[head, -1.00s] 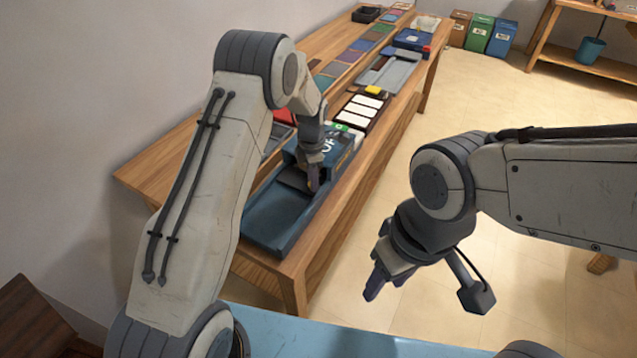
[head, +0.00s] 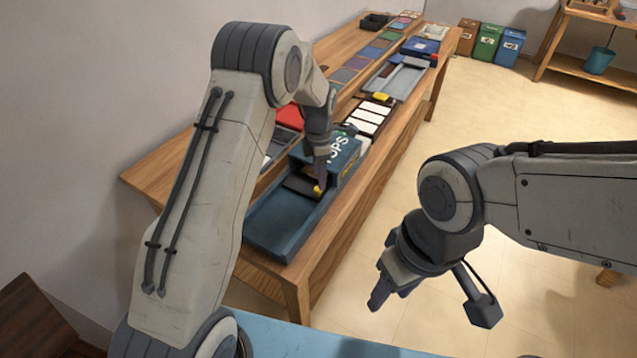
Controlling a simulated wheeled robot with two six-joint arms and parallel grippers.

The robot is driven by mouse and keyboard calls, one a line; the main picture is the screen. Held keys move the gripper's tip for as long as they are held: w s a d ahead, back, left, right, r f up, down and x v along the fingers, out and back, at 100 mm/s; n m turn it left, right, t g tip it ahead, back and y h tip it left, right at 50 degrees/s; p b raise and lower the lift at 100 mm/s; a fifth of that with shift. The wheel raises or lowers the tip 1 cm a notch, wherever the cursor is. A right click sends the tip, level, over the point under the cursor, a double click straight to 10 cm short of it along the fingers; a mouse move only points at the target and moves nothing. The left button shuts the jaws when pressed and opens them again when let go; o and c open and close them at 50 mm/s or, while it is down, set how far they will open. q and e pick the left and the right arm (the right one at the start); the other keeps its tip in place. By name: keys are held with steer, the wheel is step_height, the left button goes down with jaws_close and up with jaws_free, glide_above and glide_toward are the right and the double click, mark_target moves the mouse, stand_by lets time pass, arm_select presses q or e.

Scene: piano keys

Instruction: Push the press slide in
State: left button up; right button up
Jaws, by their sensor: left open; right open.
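The press is a dark blue unit with a long blue bed (head: 280,222) and a raised housing with white lettering (head: 343,150), on the near end of the wooden bench. A dark slide plate (head: 300,187) lies on the bed in front of the housing, with a small yellow knob (head: 318,190) at its edge. My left gripper (head: 320,178) points down right above the slide at the knob; its fingers overlap each other in this view, and I cannot tell whether they touch. My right gripper (head: 378,290) is open and empty, over the floor right of the bench.
Beyond the press on the bench (head: 160,178) are white key-like tiles (head: 368,116), a grey tray (head: 400,82) and a red item (head: 290,116). Coloured bins (head: 488,42) stand at the back. The floor right of the bench is clear.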

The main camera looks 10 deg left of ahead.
arm_select(q)
step_height(320, 180, up, 7)
steer(key=shift+b, duration=0.4)
arm_select(e)
steer(key=shift+f, duration=0.55)
